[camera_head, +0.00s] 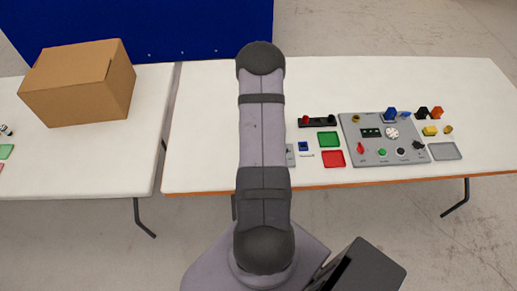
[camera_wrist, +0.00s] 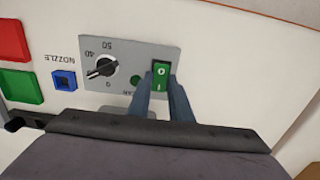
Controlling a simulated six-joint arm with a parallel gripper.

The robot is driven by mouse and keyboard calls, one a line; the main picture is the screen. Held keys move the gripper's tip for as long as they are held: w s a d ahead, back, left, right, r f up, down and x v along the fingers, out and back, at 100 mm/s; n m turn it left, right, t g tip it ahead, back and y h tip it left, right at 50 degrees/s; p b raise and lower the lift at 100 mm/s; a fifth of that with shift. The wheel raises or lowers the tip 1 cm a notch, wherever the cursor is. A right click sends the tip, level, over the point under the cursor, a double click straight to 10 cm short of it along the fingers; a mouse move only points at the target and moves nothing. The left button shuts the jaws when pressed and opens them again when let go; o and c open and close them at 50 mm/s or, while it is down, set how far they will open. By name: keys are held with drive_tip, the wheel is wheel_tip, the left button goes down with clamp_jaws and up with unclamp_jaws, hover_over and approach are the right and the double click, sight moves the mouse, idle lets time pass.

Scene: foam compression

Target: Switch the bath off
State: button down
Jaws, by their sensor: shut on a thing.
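In the wrist view a grey control panel (camera_wrist: 125,58) lies on the white table. It carries a black dial (camera_wrist: 103,68) with a scale marked 0, 40 and 50, and a small dark green round lamp or button (camera_wrist: 134,80). A green rocker switch (camera_wrist: 161,72) marked O and I sits at its right end. My gripper (camera_wrist: 163,84) is shut on the rocker switch, with one blue-grey finger on each side. Which end of the rocker is pressed cannot be told. In the head view only the edge of the panel (camera_head: 290,155) shows; my arm hides the rest and the gripper.
Left of the panel in the wrist view are a blue square part (camera_wrist: 64,81) by the word NOZZLE, a green tray (camera_wrist: 20,86) and a red tray (camera_wrist: 12,40). A larger grey panel (camera_head: 380,152) stands further right. A cardboard box (camera_head: 78,85) sits on the left table.

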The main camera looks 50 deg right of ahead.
drive_tip(key=shift+s+a+t+h+b, duration=0.15)
drive_tip(key=shift+a+t+h+b, duration=0.05)
drive_tip(key=shift+t+h+b, duration=0.45)
drive_tip(key=c, duration=1.6)
unclamp_jaws()
drive_tip(key=shift+s+a+r+b, duration=0.15)
drive_tip(key=shift+r+b, duration=0.15)
drive_tip(key=shift+r, duration=0.9)
drive_tip(key=shift+s+a+r+b, duration=0.15)
drive_tip(key=shift+r+b, duration=0.15)
drive_tip(key=shift+r, duration=0.9)
drive_tip(key=shift+s+a+r+b, duration=0.15)
drive_tip(key=shift+r+b, duration=0.15)
drive_tip(key=shift+r, duration=0.9)
